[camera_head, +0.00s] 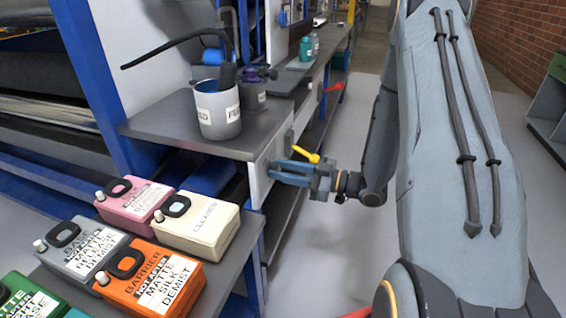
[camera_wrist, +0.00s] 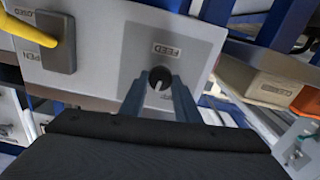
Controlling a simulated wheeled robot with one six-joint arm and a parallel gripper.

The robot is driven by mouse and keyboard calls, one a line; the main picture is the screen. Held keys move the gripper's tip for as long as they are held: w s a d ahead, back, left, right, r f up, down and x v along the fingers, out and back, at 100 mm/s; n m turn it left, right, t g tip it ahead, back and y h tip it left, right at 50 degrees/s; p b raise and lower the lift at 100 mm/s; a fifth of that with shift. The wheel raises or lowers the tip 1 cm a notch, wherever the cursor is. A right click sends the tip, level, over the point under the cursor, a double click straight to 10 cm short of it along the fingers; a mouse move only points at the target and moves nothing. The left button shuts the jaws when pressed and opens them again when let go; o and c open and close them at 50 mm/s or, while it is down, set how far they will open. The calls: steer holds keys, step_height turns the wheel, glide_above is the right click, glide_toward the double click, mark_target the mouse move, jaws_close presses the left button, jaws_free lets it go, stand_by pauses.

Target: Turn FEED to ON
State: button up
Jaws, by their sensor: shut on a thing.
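The FEED knob (camera_wrist: 160,78) is a small dark round dial with a pale mark, on a grey plate (camera_wrist: 185,45) under a FEED label that appears upside down in the wrist view. My gripper (camera_wrist: 160,88) has its two blue-grey fingers on either side of the knob, shut on it. The fingers and wrist cover the lower part of the plate, so I cannot read an ON mark. In the head view my gripper (camera_head: 285,168) reaches left to the panel (camera_head: 258,180) on the bench's end, and the knob is hidden.
A yellow lever (camera_wrist: 32,30) with open and closed labels sits beside the plate; it also shows above my gripper in the head view (camera_head: 305,154). A grey cup (camera_head: 218,112) stands on the bench above. Labelled boxes, including orange (camera_head: 150,280) and cream (camera_head: 197,225), lie at lower left.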

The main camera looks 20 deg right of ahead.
steer(key=shift+m+p, duration=1.7)
steer(key=shift+m, duration=0.5)
steer(key=o, duration=1)
steer(key=shift+o, duration=0.2)
steer(key=v, duration=0.7)
steer(key=shift+s+d, duration=0.2)
steer(key=shift+d, duration=0.15)
